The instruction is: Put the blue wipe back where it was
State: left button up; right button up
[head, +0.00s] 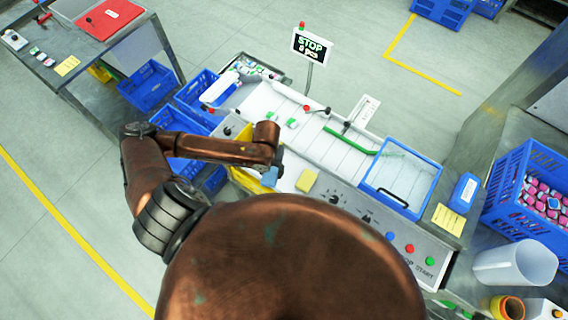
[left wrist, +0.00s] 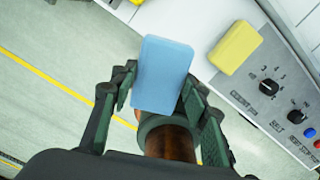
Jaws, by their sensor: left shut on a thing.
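The blue wipe (left wrist: 163,74) is a flat light-blue block. My left gripper (left wrist: 157,90) is shut on it, with one dark finger on each side, and the wipe sticks out beyond the fingertips. In the head view the left gripper (head: 272,168) is small and partly hidden by my own arm, and a bit of the wipe (head: 270,177) shows there. It is beside the front edge of the machine, left of a yellow block (head: 307,181). The yellow block also shows in the wrist view (left wrist: 236,47), right of the wipe and apart from it. My right gripper is not in view.
The grey control panel (head: 350,205) has black knobs and coloured buttons. A clear-lidded blue frame (head: 400,175) stands at its right end. Blue crates (head: 196,95) stand at the left, and one with pink items (head: 530,190) at the right. A STOP sign (head: 312,48) rises behind.

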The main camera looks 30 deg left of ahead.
pick_arm(q)
jog(key=w, duration=0.1)
jog(key=w+f, duration=0.1)
jog(key=w, duration=0.2)
jog(key=shift+w+d+f+p, duration=0.1)
jog(key=shift+w+f+p, duration=0.15)
jog(key=shift+f+p, duration=0.15)
jog(key=w+f, duration=0.2)
jog(key=f, duration=0.1)
jog(key=w+f, duration=0.3)
jog(key=shift+p, duration=0.35)
jog(key=shift+w+f, duration=0.1)
jog(key=shift+f, duration=1.55)
jog(key=o, duration=0.6)
jog(key=shift+f, duration=0.15)
jog(key=o, duration=0.5)
